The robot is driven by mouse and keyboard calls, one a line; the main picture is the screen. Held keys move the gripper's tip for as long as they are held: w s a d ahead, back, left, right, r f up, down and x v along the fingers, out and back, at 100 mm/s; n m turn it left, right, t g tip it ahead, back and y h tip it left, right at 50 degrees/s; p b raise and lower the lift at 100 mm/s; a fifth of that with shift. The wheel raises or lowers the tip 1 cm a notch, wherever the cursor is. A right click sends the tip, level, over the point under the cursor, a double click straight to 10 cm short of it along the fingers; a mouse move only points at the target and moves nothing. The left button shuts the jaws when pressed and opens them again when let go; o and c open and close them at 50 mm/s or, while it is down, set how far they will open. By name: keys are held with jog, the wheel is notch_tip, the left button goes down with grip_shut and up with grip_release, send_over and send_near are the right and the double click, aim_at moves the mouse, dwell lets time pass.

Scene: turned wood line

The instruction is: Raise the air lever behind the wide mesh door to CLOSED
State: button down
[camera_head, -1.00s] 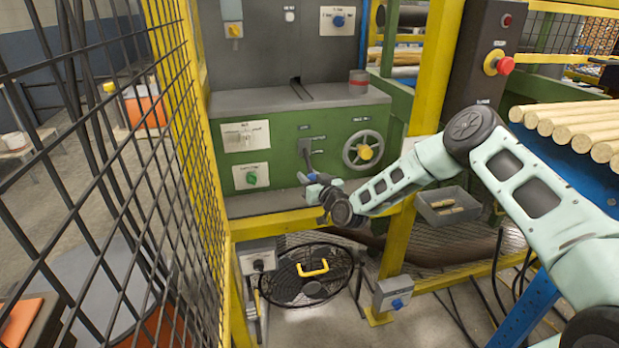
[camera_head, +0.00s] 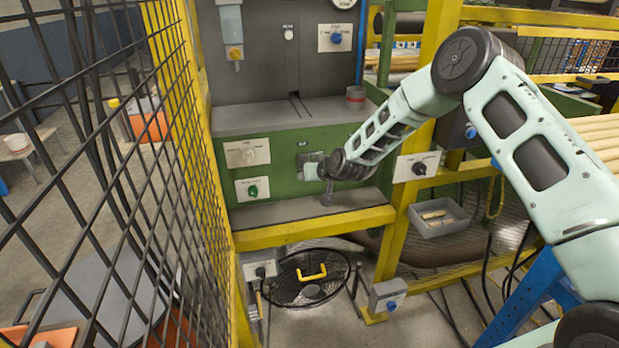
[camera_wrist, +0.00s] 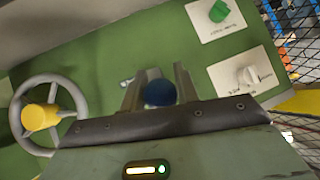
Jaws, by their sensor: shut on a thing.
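A blue ball knob (camera_wrist: 160,93), which looks like the end of the air lever, sits between the two fingers of my gripper (camera_wrist: 157,82) in the wrist view. My gripper is shut on it in front of the green panel (camera_wrist: 80,85). In the head view my wrist covers most of the lever; part of its grey backing plate (camera_head: 303,160) shows on the panel. The lever's angle and its label cannot be read. The wide mesh door (camera_head: 192,120), yellow-framed with black mesh, stands open at the left.
A handwheel with a yellow hub (camera_wrist: 40,117) is beside the lever. A green knob (camera_head: 253,190) and a white knob (camera_head: 249,154) are on the other side. A grey bin (camera_head: 438,217) stands to the right.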

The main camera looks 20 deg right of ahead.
jog(key=shift+w+r+b, duration=0.2)
jog(key=shift+w+r, duration=0.05)
jog(key=shift+r, duration=0.45)
jog(key=shift+w+r+b, duration=0.15)
jog(key=shift+w+r, duration=0.05)
jog(key=shift+r, duration=0.45)
jog(key=shift+w+r+b, duration=0.2)
jog(key=shift+w+r, duration=0.05)
jog(key=shift+r, duration=0.45)
jog(key=shift+a, duration=0.15)
jog(key=c, duration=1.1)
grip_release()
jog(key=shift+o, duration=0.2)
jog(key=shift+s+f, duration=0.1)
jog(key=shift+f, duration=0.1)
jog(key=shift+s, duration=0.15)
jog(key=b+v, duration=0.2)
jog(key=v, duration=1.5)
jog(key=shift+s, duration=0.1)
